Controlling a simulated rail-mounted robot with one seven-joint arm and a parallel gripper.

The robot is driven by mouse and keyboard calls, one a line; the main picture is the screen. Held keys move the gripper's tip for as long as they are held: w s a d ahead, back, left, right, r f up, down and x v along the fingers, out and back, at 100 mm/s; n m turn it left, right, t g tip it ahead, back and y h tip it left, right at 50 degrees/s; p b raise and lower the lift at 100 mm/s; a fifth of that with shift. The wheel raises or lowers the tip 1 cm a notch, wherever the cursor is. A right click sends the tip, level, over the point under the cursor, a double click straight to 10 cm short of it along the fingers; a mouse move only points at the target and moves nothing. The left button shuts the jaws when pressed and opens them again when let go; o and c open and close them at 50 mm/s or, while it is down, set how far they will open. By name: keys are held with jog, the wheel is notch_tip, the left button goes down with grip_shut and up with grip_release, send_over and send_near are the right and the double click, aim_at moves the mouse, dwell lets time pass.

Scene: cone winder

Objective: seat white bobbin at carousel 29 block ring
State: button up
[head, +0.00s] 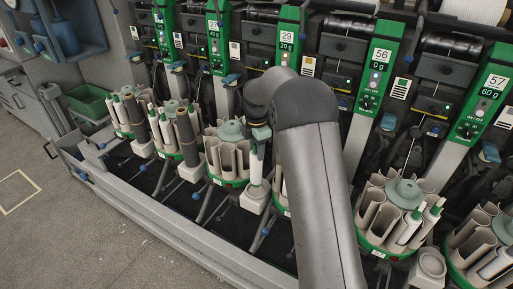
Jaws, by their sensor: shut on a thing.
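The white bobbin (257,168) stands nearly upright under my gripper (259,136). My gripper is shut on its upper end, and the fingers are small and dark here. The bobbin's lower end is at a pale block (254,198) in front of the carousels. I cannot tell whether it sits in the block's ring or just above it. The green number 29 panel (287,40) is behind my arm. A carousel (231,151) with pale pockets is just left of the bobbin. Another carousel to the right is mostly hidden by my arm.
Further left, dark bobbins (187,138) stand on similar blocks. At right, a carousel (373,232) holds white bobbins, with an empty block (430,266) beside it. A grey rail (165,215) runs along the front. The floor (60,245) at left is clear.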

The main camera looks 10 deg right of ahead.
jog(key=shift+f+b, duration=0.9)
jog(key=shift+f, duration=0.85)
jog(key=o, duration=0.9)
jog(key=shift+o, duration=0.2)
notch_tip(320, 180, up, 18)
jog(key=shift+f, duration=0.25)
